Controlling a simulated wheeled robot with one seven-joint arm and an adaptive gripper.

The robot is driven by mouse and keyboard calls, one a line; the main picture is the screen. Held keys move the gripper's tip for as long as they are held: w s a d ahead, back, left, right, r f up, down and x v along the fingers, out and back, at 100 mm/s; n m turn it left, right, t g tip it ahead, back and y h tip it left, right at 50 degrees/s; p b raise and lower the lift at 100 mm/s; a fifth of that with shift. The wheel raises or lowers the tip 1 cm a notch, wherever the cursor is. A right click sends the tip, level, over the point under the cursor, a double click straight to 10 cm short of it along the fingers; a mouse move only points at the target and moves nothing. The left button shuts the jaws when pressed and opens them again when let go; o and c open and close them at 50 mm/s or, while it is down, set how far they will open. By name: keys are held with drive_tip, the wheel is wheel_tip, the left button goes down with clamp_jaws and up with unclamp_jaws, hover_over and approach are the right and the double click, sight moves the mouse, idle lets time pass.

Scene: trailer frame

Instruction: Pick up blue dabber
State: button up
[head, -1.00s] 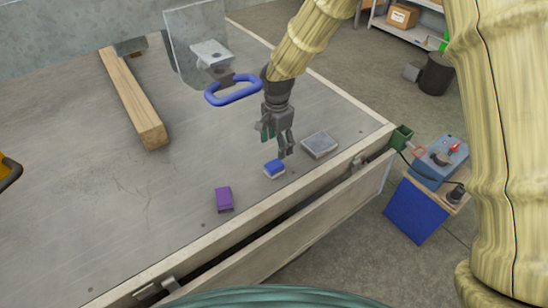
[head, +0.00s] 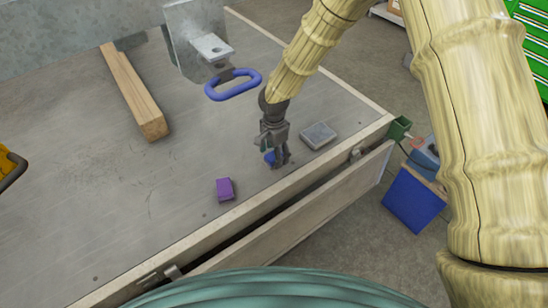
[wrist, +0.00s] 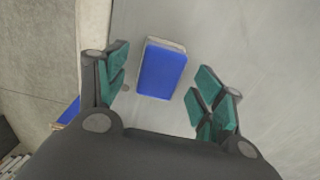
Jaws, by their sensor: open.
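The blue dabber (wrist: 161,70) is a small block with a blue top and a pale edge, lying on the trailer bed. In the wrist view it lies just ahead of and between the finger pads of my open gripper (wrist: 160,92). In the head view my gripper (head: 276,157) points down over the blue dabber (head: 269,157), hiding most of it. I cannot tell whether the fingers touch it.
A purple block (head: 225,189) lies to the left on the bed, and a grey block (head: 319,135) lies close on the right. A wooden beam (head: 135,93) lies further left. The bed's raised edge (head: 260,197) runs in front.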

drive_tip(key=shift+f, duration=0.85)
drive_tip(key=shift+c, duration=0.4)
drive_tip(key=c, duration=1)
drive_tip(key=shift+c, duration=0.2)
drive_tip(key=shift+r, duration=0.15)
drive_tip(key=shift+r+b, duration=0.65)
drive_tip(key=shift+r, duration=4.25)
